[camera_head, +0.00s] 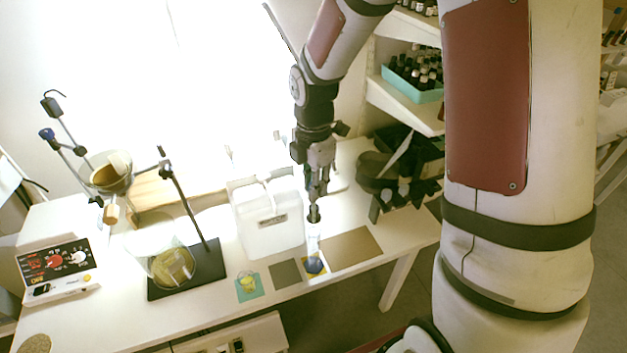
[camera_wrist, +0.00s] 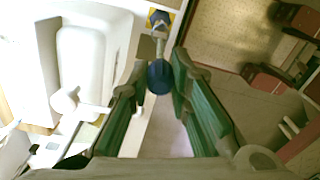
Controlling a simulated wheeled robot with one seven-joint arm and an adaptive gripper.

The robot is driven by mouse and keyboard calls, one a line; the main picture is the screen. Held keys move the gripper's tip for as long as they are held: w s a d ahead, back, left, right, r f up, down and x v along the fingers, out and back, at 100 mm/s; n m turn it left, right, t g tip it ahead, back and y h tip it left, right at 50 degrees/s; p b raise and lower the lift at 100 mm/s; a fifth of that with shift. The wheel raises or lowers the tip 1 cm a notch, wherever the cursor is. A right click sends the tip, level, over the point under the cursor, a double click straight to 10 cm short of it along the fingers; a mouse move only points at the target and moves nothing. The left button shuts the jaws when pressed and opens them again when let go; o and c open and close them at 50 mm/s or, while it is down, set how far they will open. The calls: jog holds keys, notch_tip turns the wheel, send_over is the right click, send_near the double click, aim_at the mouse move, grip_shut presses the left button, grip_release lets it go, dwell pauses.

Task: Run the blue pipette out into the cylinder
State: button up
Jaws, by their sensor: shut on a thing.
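My gripper (camera_head: 317,193) points down over the front of the white table, shut on the dark blue bulb of the pipette (camera_head: 314,214). In the wrist view the bulb (camera_wrist: 160,77) sits between the green finger pads, and a thin stem runs from it toward the cylinder (camera_wrist: 160,20). In the head view the clear cylinder (camera_head: 312,243) stands upright right below the bulb, with a blue base on a small yellow mat. The pipette appears lined up with its mouth; how deep the tip reaches, and any liquid inside, I cannot tell.
A white jug (camera_head: 266,222) stands close left of the cylinder. A small beaker with yellow contents (camera_head: 247,283) sits on a teal mat at the front. A brown mat (camera_head: 353,248) lies clear to the right. A black rack (camera_head: 408,165) stands behind it, and a lab stand (camera_head: 187,205) is left.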

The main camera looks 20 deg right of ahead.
jog(key=shift+f, duration=1.4)
grip_shut()
dwell(2.0)
dwell(1.6)
grip_release()
